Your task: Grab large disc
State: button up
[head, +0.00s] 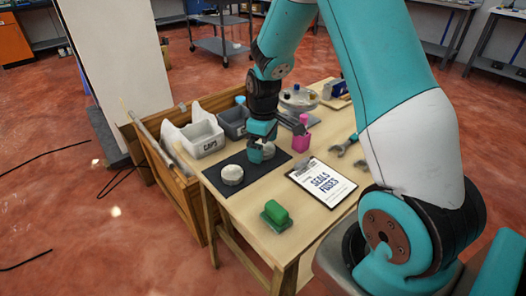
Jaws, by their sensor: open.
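A pale round disc (232,175) lies on a black mat (235,196) at the left of the wooden table. A second pale disc-like part (268,151) is on the mat to its right, partly hidden by my gripper. I cannot tell for sure which of the two is larger. My gripper (261,154) points down over the mat, at the second part. Its fingers are small in view, and I cannot tell whether they touch the part. The jaws are open.
A grey bin marked CAPS (204,140) and a dark bin (233,123) stand behind the mat. A pink bottle (300,140), a clipboard (322,184), a green block (276,214) and a wrench (343,147) are on the table (247,222). The front left of the table is clear.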

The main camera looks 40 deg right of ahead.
jog(key=shift+f, duration=0.2)
jog(key=c, duration=1.3)
jog(key=shift+r, duration=0.1)
